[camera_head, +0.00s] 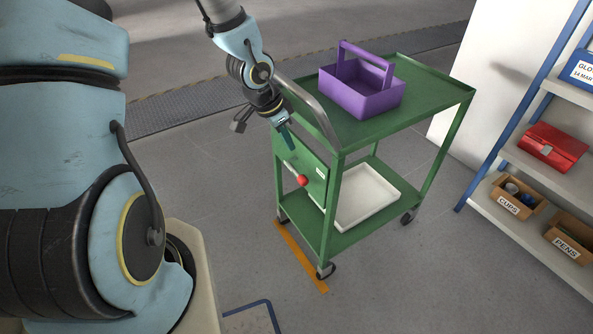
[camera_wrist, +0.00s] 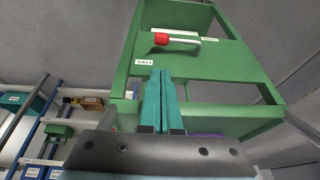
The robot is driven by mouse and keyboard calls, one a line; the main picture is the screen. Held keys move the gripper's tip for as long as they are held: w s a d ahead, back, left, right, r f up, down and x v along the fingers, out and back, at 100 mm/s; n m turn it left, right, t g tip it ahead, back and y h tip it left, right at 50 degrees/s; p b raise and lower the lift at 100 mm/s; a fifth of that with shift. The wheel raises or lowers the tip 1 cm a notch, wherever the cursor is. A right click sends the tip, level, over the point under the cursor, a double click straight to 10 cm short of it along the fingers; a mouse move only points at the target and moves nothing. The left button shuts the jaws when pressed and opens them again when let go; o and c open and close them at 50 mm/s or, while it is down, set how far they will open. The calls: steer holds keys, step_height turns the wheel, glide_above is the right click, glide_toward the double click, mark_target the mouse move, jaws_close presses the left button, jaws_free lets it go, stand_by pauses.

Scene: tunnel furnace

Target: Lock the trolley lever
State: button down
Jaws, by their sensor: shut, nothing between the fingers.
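The green trolley (camera_head: 333,200) stands on the floor in the middle of the head view. Its lever has a red knob (camera_head: 302,181) and sits on the green panel at the trolley's near end. In the wrist view the red knob (camera_wrist: 161,39) is at the left end of a pale lever bar (camera_wrist: 186,41). My gripper (camera_head: 289,140) is beside that panel, above the knob and apart from it. In the wrist view its two teal fingers (camera_wrist: 160,80) are together with nothing between them. Small labels on the panel are too small to read.
A purple basket (camera_head: 362,92) stands on the trolley's top, and a white tray (camera_head: 366,195) lies on its lower shelf. A curved grey handle (camera_head: 312,107) rises close to my gripper. A shelf rack (camera_head: 545,185) with boxes stands at right. Floor left of the trolley is open.

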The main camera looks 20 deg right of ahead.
mark_target(303, 177)
steer(key=x, duration=1.4)
steer(key=shift+w+a+f, duration=0.1)
steer(key=shift+a, duration=0.25)
